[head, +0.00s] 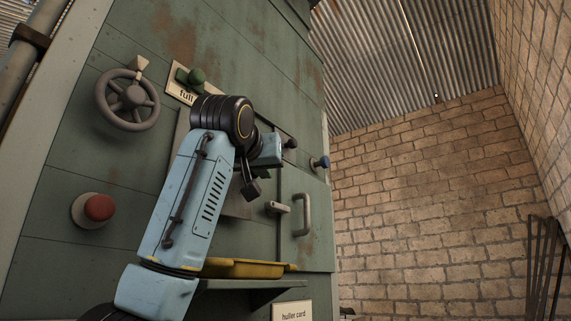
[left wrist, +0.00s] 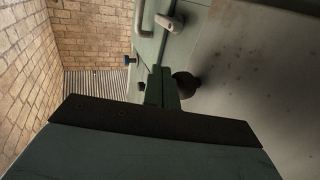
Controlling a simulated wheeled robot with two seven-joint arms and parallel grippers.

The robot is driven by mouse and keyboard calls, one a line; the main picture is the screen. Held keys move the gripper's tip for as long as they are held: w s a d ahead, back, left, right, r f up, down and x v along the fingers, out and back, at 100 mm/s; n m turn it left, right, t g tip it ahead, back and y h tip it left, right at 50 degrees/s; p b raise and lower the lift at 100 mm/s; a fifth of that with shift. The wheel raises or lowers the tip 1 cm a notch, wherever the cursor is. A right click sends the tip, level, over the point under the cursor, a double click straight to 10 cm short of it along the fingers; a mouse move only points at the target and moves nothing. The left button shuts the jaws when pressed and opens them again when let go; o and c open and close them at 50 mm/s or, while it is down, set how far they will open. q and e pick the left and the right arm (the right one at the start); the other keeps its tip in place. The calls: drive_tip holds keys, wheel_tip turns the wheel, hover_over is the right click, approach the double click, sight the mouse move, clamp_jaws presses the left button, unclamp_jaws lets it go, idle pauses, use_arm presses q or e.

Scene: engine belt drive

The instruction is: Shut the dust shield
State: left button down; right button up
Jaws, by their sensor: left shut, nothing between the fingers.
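A flat grey panel (head: 236,205), which may be the dust shield, shows behind my left arm on the green machine front. The arm hides much of it, so I cannot tell how far it is shut. In the left wrist view a broad grey plate (left wrist: 265,65) fills the right side. My left gripper (head: 250,188) is in front of the panel, small and dark. Its closed fingers (left wrist: 160,88) also show in the left wrist view, empty, beside a dark round knob (left wrist: 186,84). I cannot tell if they touch it. My right gripper is not in view.
The machine carries a handwheel (head: 129,97), a red button (head: 99,207), a green knob (head: 196,76), a blue knob (head: 320,162), a pale lever (head: 278,207) and a grab handle (head: 302,214). A yellow tray (head: 245,269) rests on a shelf below. Brick wall stands right.

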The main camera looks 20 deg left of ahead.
use_arm(q)
drive_tip(key=shift+w+a, duration=0.5)
drive_tip(key=shift+a, duration=0.15)
